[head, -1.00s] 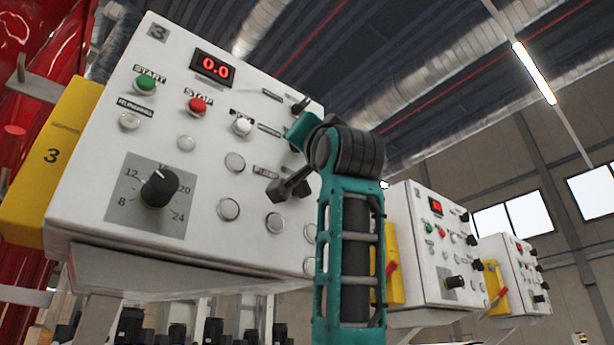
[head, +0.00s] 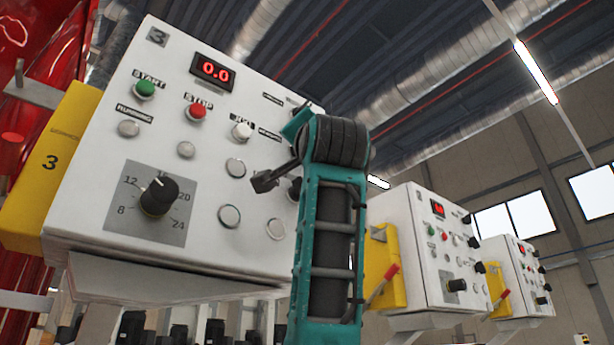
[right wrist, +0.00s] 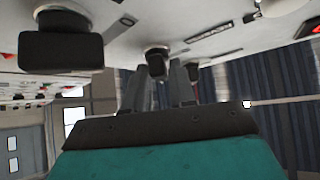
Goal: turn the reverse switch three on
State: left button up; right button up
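Panel three (head: 100,185) is the large white control box with a "3" at its top left in the head view. Black knobs sit along its right side; one (head: 293,187) shows partly behind my right arm. Their labels are too small to read, so I cannot tell which is the reverse switch. My right gripper (head: 263,182) is in front of the panel's right part. In the right wrist view its two grey fingers (right wrist: 160,85) stand slightly apart, with a small black switch (right wrist: 157,62) at the gap between their tips. Contact is unclear. My left gripper is out of view.
A larger black knob (right wrist: 60,45) is to the left in the right wrist view. In the head view, a red stop button (head: 197,112), green start button (head: 145,89) and dial (head: 159,196) are on the panel. Similar boxes (head: 425,250) stand to the right.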

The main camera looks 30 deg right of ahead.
jog(key=shift+o, duration=1.4)
jog(key=b+v, duration=0.4)
jog(key=v, duration=0.9)
jog(key=shift+b, duration=0.3)
jog(key=shift+d, duration=0.1)
